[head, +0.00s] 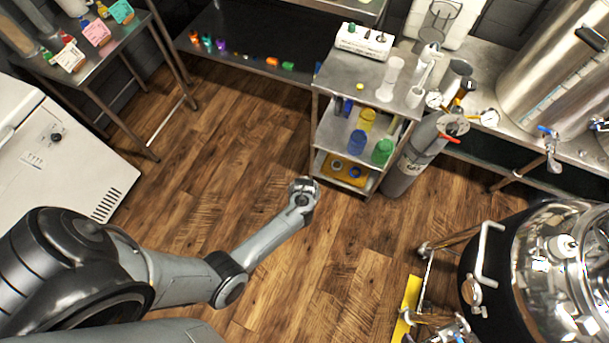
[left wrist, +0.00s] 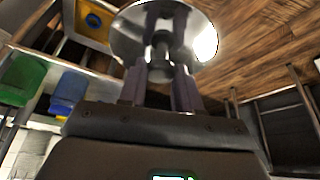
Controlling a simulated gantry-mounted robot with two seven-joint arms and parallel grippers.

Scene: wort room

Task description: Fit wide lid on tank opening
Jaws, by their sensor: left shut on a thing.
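The lid (left wrist: 203,38) is a shiny silver disc with a central knob in the left wrist view. My left gripper (left wrist: 161,55) is shut on the knob, with a finger on each side of it. In the head view my left gripper (head: 303,192) is out over the open wooden floor, in front of the small shelf cart; the lid there is small and hard to separate from the gripper. A rounded, polished tank (head: 520,265) with a dark side stands at the lower right, well apart from the lid. Its opening cannot be made out clearly. My right gripper is not in view.
A shelf cart (head: 359,93) with blue, yellow and green containers stands beyond the gripper. A grey gas cylinder (head: 405,170) stands beside it. A steel counter with a large vessel (head: 548,70) is at the upper right. A white chest (head: 65,140) is at left. The middle floor is clear.

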